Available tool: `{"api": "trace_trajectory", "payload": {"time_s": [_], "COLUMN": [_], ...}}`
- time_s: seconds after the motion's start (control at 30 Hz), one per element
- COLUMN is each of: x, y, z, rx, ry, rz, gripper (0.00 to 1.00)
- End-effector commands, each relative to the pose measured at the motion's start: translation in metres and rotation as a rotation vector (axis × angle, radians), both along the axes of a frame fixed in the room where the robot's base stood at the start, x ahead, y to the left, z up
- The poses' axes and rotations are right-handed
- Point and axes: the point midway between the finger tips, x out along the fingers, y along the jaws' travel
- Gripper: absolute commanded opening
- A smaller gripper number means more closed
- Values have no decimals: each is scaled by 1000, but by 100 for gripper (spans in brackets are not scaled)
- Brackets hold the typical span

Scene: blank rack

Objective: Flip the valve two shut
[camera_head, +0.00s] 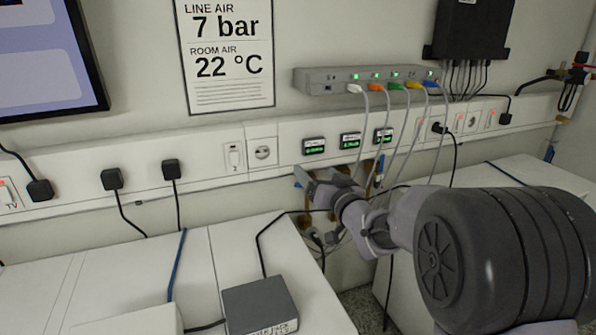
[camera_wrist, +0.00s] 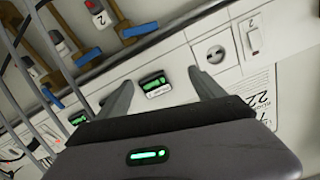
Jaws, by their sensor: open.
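Several brass valves with blue levers show along the top left of the wrist view. A white tag marked 2 with a red top (camera_wrist: 98,13) sits among them; I cannot tell surely which lever belongs to it. One blue lever (camera_wrist: 139,29) is at the top middle, another blue lever (camera_wrist: 87,57) lower left. In the head view a blue lever (camera_head: 379,166) shows partly below the wall trunking; the other valves are mostly hidden by my arm.
Wall trunking (camera_head: 205,176) carries sockets, switches and green displays. A grey hub (camera_head: 315,81) hangs cables down close to my arm. White benches (camera_head: 135,270) stand below, with a dark box (camera_head: 260,304) and loose cables. A gap separates the benches.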

Motion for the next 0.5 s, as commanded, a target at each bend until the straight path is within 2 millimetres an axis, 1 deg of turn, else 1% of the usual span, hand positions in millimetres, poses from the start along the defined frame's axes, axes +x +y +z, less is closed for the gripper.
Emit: {"api": "trace_trajectory", "payload": {"time_s": [0.07, 0.13, 0.4, 0.43, 0.5], "x": [0, 0, -1, 7, 20], "y": [0, 0, -1, 3, 9], "z": [-7, -20, -84, -79, -77], "rx": [1, 1, 0, 0, 0], "ry": [0, 3, 5, 0, -2], "rz": [1, 1, -1, 1, 1], "gripper": [78, 78, 78, 78, 78]}}
